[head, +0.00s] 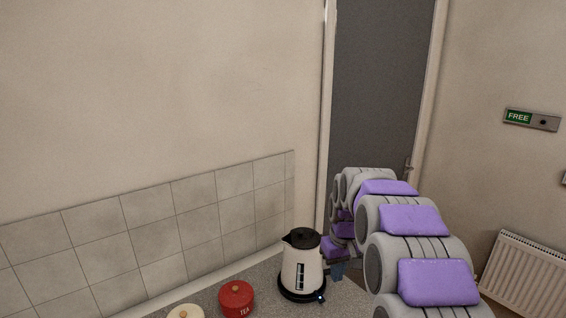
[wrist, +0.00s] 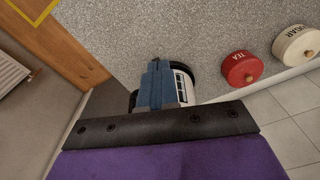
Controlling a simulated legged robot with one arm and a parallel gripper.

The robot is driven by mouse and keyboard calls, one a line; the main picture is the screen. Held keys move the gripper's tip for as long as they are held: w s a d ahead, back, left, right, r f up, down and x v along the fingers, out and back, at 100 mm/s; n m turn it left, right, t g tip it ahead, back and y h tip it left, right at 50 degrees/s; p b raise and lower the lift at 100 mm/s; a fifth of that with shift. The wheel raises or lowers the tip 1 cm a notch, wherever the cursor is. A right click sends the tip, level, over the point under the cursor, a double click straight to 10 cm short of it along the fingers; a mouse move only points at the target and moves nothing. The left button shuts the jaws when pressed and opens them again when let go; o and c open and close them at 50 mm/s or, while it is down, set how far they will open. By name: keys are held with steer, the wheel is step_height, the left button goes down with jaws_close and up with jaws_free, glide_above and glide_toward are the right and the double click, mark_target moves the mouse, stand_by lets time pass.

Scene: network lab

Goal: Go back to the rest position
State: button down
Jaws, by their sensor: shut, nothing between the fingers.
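My gripper (wrist: 157,72) is shut and empty, its blue fingers pressed together in the wrist view. The white and black kettle (head: 301,270) stands upright on the counter. In the wrist view the kettle (wrist: 187,86) is partly hidden behind my fingers and wrist. I cannot tell whether the fingers touch it.
A red TEA canister (head: 237,298) and a cream SUGAR canister (wrist: 298,45) stand on the grey speckled counter (wrist: 195,28). A tiled wall (head: 150,230) runs behind them. A grey door (head: 385,90), a FREE sign (head: 519,117) and a radiator (head: 525,275) are beyond my arm.

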steer(key=s+f+m+g, duration=0.1)
steer(key=s+m+g, duration=0.1)
steer(key=s, duration=3.9)
steer(key=shift+s+a+m, duration=0.25)
steer(key=shift+s+m, duration=0.15)
steer(key=shift+m, duration=0.2)
